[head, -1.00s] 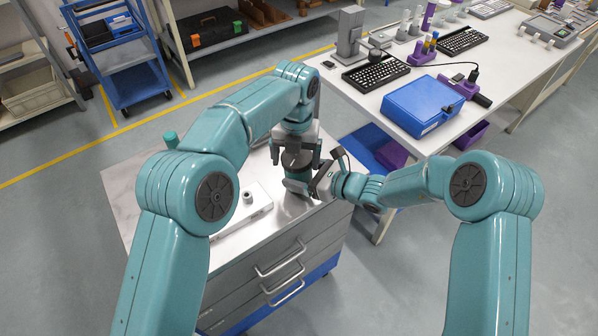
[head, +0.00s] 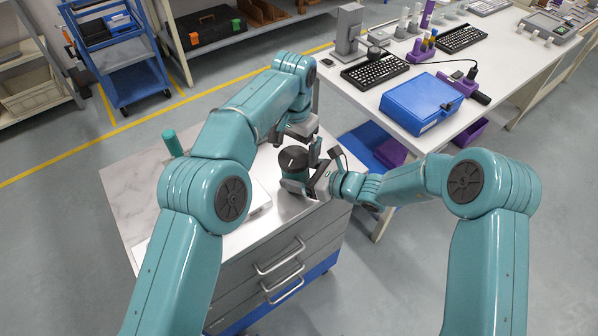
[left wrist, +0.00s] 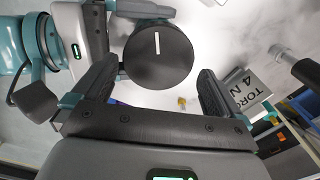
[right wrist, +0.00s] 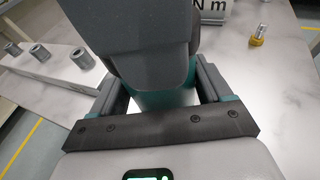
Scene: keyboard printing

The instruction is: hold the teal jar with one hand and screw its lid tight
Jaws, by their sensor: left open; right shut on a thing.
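The teal jar (right wrist: 165,98) stands upright near the front right edge of the cabinet top. Its round dark lid (head: 293,157) sits on top and carries a white line mark in the left wrist view (left wrist: 158,57). My right gripper (head: 308,184) is shut on the jar's body from the side, below the lid. My left gripper (left wrist: 157,76) is open, its fingers spread wider than the lid and empty. In the head view it is just behind and right of the lid. A grey part, apparently of my left gripper, hides much of the jar in the right wrist view.
A sign (left wrist: 250,90) with torque lettering stands by the jar. A tray with several metal posts (right wrist: 40,53) and a teal cylinder (head: 172,143) are on the cabinet top (head: 140,195). A blue case (head: 420,103) rests on the bench.

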